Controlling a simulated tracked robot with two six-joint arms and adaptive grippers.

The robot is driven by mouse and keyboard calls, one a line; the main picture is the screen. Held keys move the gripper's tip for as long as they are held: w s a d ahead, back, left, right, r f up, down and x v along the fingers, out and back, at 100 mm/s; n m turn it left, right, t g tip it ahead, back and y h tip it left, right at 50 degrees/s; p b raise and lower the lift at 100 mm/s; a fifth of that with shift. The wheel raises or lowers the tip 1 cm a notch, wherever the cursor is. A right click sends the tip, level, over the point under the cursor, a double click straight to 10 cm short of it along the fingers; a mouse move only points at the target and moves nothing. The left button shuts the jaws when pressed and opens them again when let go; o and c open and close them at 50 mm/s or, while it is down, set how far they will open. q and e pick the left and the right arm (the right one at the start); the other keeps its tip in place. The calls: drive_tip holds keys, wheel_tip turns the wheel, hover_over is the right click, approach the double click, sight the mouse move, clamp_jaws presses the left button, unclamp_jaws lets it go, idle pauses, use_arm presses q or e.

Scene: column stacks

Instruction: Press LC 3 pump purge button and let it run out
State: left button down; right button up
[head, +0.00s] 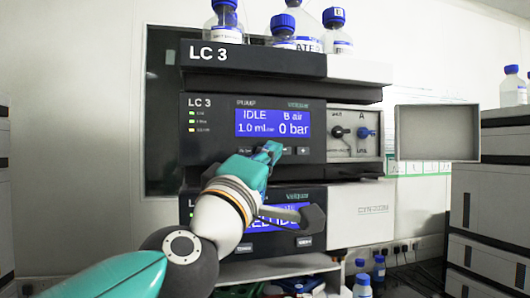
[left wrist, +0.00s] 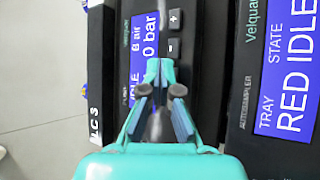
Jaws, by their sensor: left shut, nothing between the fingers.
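The LC 3 pump module (head: 340,118) is the upper unit of the stack. Its blue display (head: 273,123) reads IDLE, B air, 1.0 mL/min and 0 bar; it also shows sideways in the left wrist view (left wrist: 146,38). Below it is a row of small buttons, with a minus button (left wrist: 172,47) and a plus button (left wrist: 175,18) clear to see. My left gripper (head: 270,150) is shut and empty, its tips (left wrist: 160,64) in front of this row. It hides part of the row, and I cannot tell whether it touches a button. My right gripper is not in view.
Blue-capped bottles (head: 336,35) stand on top of the stack. The autosampler display (left wrist: 285,75) below reads TRAY, STATE, RED IDLE. A grey panel (head: 437,133) juts out right of the pump. Another instrument stack (head: 490,190) stands at the right.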

use_arm(q)
drive_tip(key=shift+w+a, duration=0.1)
drive_tip(key=shift+w, duration=0.2)
drive_tip(key=shift+w+a, duration=0.1)
drive_tip(key=shift+w, duration=0.25)
idle(0.7)
drive_tip(key=shift+r, duration=0.1)
drive_tip(key=shift+s+d, duration=0.25)
drive_tip(key=shift+s, duration=0.55)
drive_tip(key=shift+s, duration=0.1)
drive_tip(key=s, duration=0.1)
drive_tip(key=s+d+p, duration=0.1)
drive_tip(key=s, duration=0.2)
drive_tip(key=shift+s+d, duration=0.25)
drive_tip(key=shift+s, duration=0.05)
idle(0.8)
